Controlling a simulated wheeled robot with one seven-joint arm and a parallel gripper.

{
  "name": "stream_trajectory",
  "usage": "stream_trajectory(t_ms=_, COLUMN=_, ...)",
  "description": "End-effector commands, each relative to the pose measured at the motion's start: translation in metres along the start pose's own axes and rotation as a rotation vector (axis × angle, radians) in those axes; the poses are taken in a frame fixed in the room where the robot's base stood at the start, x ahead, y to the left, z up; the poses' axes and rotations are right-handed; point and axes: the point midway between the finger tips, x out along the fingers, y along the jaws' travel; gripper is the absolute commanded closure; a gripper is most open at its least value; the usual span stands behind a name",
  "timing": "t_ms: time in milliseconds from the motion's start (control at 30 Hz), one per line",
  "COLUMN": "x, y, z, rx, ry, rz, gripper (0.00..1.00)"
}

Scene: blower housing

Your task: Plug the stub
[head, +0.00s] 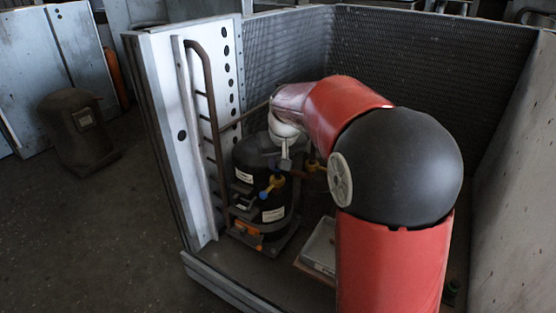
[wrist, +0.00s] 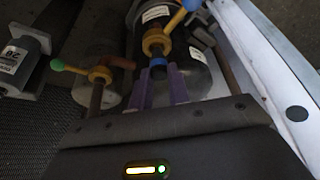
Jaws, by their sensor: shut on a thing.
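A brass valve (wrist: 155,42) with a blue lever (wrist: 180,18) stands in front of the black compressor. In the wrist view, the two purple fingers of my gripper (wrist: 161,84) point at the valve's near end. They are closed on a small blue cap (wrist: 158,62). The cap lines up with the valve's stub and appears to meet it; I cannot tell how far it is seated. In the head view, my gripper (head: 286,163) is above and beside the yellowish valve (head: 279,180), its fingertips too small to make out.
A second valve (wrist: 99,76) with a yellow-green lever is to the left in the wrist view. The black compressor (head: 246,158) stands inside a metal housing with a white side panel (head: 160,90) and mesh walls (head: 290,40). A pale tray (head: 320,247) lies near my arm.

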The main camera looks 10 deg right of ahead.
Motion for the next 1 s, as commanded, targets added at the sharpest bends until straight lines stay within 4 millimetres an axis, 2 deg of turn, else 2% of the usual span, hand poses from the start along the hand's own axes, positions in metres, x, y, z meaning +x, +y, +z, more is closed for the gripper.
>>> stream_trajectory(t_ms=1000, x=0.0081, y=0.0000, z=0.0034, rx=0.000, ry=0.000, rz=0.000, gripper=1.00)
